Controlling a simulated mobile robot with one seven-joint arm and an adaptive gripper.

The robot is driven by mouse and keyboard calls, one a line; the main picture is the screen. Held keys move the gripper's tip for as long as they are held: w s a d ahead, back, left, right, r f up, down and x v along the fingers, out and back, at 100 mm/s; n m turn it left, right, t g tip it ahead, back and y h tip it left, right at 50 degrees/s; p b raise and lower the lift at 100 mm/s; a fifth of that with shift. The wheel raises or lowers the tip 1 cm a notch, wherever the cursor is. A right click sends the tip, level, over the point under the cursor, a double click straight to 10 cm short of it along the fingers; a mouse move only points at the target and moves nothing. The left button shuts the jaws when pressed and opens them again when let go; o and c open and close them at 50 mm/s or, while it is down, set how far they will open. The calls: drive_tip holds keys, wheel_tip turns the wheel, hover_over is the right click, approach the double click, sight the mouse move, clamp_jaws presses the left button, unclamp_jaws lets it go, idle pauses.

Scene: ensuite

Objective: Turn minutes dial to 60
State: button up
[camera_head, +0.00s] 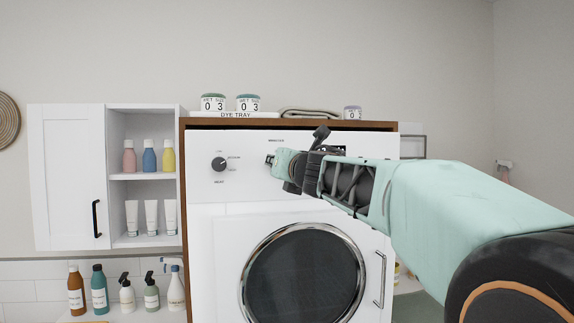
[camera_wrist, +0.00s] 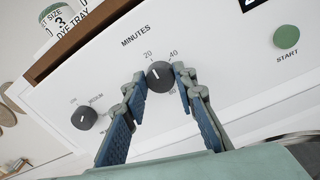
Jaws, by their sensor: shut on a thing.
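The minutes dial (camera_wrist: 159,76) is a dark round knob under the label MINUTES on the white machine's front panel. Its white pointer line is turned up and slightly left, toward the 20 mark; 40 is printed at its upper right, and a mark at its lower right is partly hidden. My gripper (camera_wrist: 161,79) has one blue-padded finger on each side of the dial and is shut on it. In the head view, my gripper (camera_head: 277,162) is at the panel and mostly hides the dial.
A second dark dial (camera_wrist: 83,117) is left of my gripper, and a green START button (camera_wrist: 286,37) is to the right. The machine's round door (camera_head: 306,275) is below. Jars (camera_head: 213,103) and a folded towel (camera_head: 310,113) sit on top.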

drive_tip(key=shift+f+m+t+h+b, duration=0.25)
drive_tip(key=shift+m+b, duration=1.35)
drive_tip(key=shift+m, duration=2.45)
drive_tip(key=shift+m+t+h+b, duration=0.1)
drive_tip(key=shift+m+h+b, duration=0.25)
drive_tip(key=shift+m+b, duration=2.5)
drive_tip(key=shift+f+m+t+h+b, duration=0.15)
drive_tip(key=shift+m+h+b, duration=0.2)
drive_tip(key=shift+m, duration=4.85)
drive_tip(key=shift+r, duration=0.1)
drive_tip(key=o, duration=1.2)
drive_tip(key=shift+r, duration=0.1)
